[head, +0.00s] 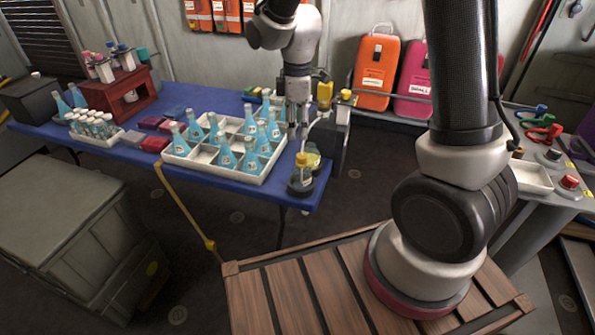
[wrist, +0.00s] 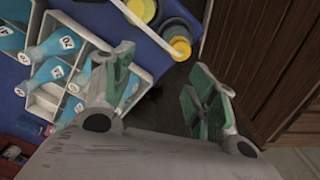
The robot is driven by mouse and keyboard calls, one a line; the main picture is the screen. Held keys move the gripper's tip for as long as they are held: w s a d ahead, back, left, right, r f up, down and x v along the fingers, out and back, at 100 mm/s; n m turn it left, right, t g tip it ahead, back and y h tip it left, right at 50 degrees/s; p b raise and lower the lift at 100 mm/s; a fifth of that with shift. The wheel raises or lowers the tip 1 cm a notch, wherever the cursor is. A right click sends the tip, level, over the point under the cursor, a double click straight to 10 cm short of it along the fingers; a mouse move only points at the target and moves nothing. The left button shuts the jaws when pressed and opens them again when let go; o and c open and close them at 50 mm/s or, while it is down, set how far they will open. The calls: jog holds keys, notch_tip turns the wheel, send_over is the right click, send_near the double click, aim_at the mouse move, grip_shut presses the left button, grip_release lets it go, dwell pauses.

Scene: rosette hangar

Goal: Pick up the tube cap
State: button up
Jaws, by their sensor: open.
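A red tube rack (head: 118,92) stands at the back left of the blue table in the head view. It holds several tubes with coloured caps; a teal tube cap (head: 142,53) shows at its right side. I cannot tell which cap the task means, and none shows clearly in the wrist view. My gripper (head: 293,132) points down over the right end of the table, well right of the rack. In the wrist view my gripper (wrist: 163,85) is open, with nothing between its green-padded fingers.
A white divided tray (head: 236,174) holds several blue flasks near my gripper. A yellow-topped dark bottle (head: 301,182) stands at the table's right corner. A white tray of small vials (head: 108,142) lies on the left. My wooden-slatted base fills the front.

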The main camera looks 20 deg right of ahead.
aim_at(302, 155)
jog(key=shift+n, duration=0.4)
jog(key=s+f, duration=0.1)
jog(key=s+d+f, duration=0.1)
jog(key=s, duration=0.1)
jog(key=shift+s, duration=0.2)
jog(key=shift+w+a+f+n, duration=0.1)
jog(key=shift+w+f+n, duration=0.05)
jog(key=shift+n, duration=0.15)
notch_tip(302, 155, down, 8)
jog(key=shift+r, duration=0.2)
jog(key=shift+c, duration=0.2)
jog(key=c, duration=0.9)
